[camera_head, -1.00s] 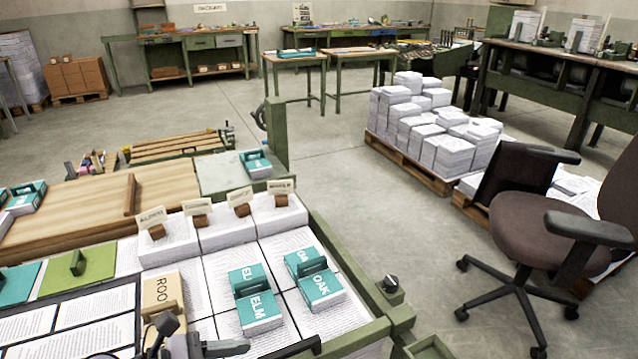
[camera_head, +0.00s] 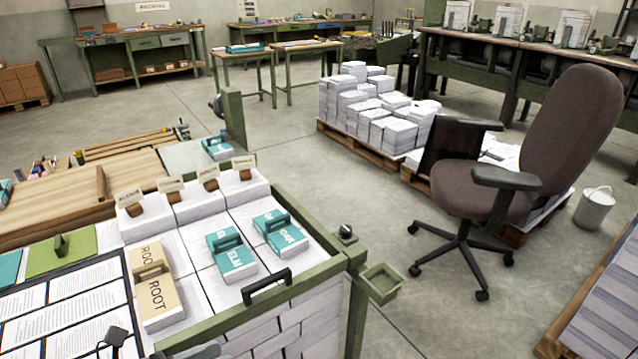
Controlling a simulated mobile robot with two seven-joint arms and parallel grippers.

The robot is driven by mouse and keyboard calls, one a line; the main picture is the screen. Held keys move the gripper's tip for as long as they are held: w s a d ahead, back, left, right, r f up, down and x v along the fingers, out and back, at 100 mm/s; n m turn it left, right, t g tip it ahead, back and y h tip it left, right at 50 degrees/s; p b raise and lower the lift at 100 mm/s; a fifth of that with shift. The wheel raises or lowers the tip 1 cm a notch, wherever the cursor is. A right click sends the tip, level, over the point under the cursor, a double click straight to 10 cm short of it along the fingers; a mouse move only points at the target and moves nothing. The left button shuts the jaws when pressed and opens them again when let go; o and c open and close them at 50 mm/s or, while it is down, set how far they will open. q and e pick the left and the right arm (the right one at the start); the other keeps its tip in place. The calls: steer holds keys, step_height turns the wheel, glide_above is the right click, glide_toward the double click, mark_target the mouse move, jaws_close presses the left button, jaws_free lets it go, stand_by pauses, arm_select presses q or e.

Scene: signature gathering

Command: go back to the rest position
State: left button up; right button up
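A dark grey piece of my own (camera_head: 115,338) shows at the bottom edge, left of centre, with a thin dark curved line beside it. A pale grey rounded part of mine lies to its right. These seem to belong to my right arm, but I see no clear finger pair and cannot tell open from shut. They are in front of the tan ROOT blocks (camera_head: 160,302), apart from them in the picture. No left gripper shows. The ROOT blocks lie one behind the other on a paper stack, beside the teal ELM blocks (camera_head: 235,262) and OAK blocks (camera_head: 287,240).
The green-framed bench (camera_head: 335,266) with paper stacks and small name cards fills the lower left. An office chair (camera_head: 490,190) and a bucket (camera_head: 594,210) stand at right. Pallets of paper stand behind. Concrete floor (camera_head: 280,170) is clear between bench and pallets.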

arm_select(q)
steer(key=s+a+f+m+y, duration=0.1)
steer(key=s+f+m+y, duration=0.1)
steer(key=m, duration=0.9)
steer(key=s+a+f+m+y+p, duration=0.1)
steer(key=s+f+m+y, duration=0.2)
steer(key=f+m, duration=0.3)
steer(key=s+a+f+m+y, duration=0.1)
steer(key=f+m+y, duration=0.3)
steer(key=m, duration=1.2)
steer(key=shift+s+a+f+t+y+p, duration=0.2)
steer(key=shift+s+f+t+y+p, duration=0.25)
steer(key=shift+s, duration=0.4)
arm_select(e)
steer(key=shift+w+r, duration=0.3)
steer(key=shift+r, duration=0.25)
steer(key=shift+w+r, duration=0.3)
steer(key=shift+r, duration=0.25)
